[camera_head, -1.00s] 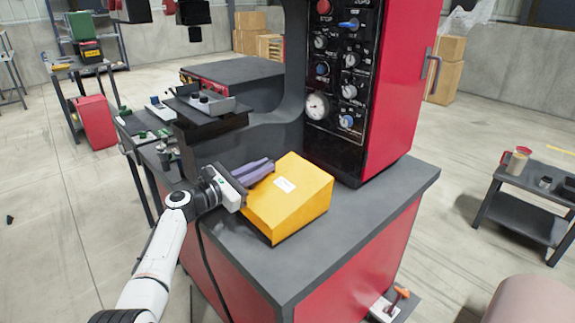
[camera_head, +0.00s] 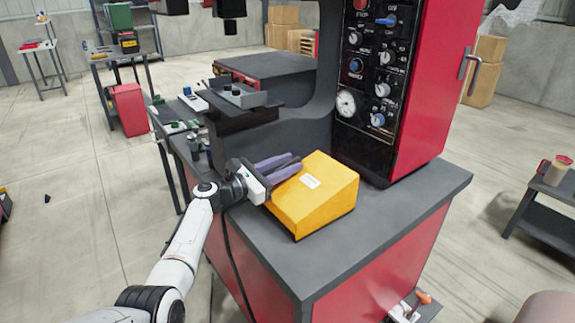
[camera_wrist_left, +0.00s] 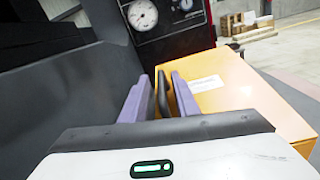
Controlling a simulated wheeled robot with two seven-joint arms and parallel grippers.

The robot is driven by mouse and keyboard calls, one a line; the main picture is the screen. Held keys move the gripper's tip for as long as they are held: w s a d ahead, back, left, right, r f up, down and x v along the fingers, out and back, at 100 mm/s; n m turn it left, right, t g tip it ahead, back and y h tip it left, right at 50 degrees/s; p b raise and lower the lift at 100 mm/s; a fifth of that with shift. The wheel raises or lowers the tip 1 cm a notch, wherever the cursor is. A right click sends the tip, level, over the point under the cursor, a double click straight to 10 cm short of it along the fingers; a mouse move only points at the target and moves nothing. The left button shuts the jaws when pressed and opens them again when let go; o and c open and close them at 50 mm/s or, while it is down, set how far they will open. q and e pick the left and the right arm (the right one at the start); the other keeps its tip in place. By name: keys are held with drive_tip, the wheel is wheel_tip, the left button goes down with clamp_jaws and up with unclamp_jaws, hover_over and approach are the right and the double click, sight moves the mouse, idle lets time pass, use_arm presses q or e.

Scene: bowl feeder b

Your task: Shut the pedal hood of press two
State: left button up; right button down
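The yellow wedge-shaped box (camera_head: 318,205), which I take for the pedal hood, sits on the dark press table with a white label on its sloped top. In the left wrist view the yellow box (camera_wrist_left: 235,90) fills the right side. My left gripper (camera_head: 277,167) is at its left side, with its purple fingers parted. In the left wrist view, a dark upright bar (camera_wrist_left: 163,95) stands between the fingers of my left gripper (camera_wrist_left: 162,92), with narrow gaps beside it. I cannot tell whether the bar belongs to the box. My right gripper is not in view.
The press column with its control panel (camera_head: 372,80) and red cabinet (camera_head: 436,95) rises behind the box. The dark table top (camera_head: 400,210) is bare to the right. An orange-topped part (camera_head: 423,297) sits low at the right. A small side table (camera_head: 545,215) stands far right.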

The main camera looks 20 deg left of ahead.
use_arm(q)
drive_tip(key=shift+s, duration=0.1)
drive_tip(key=p+v, duration=0.1)
drive_tip(key=v, duration=0.9)
drive_tip(key=shift+s, duration=0.1)
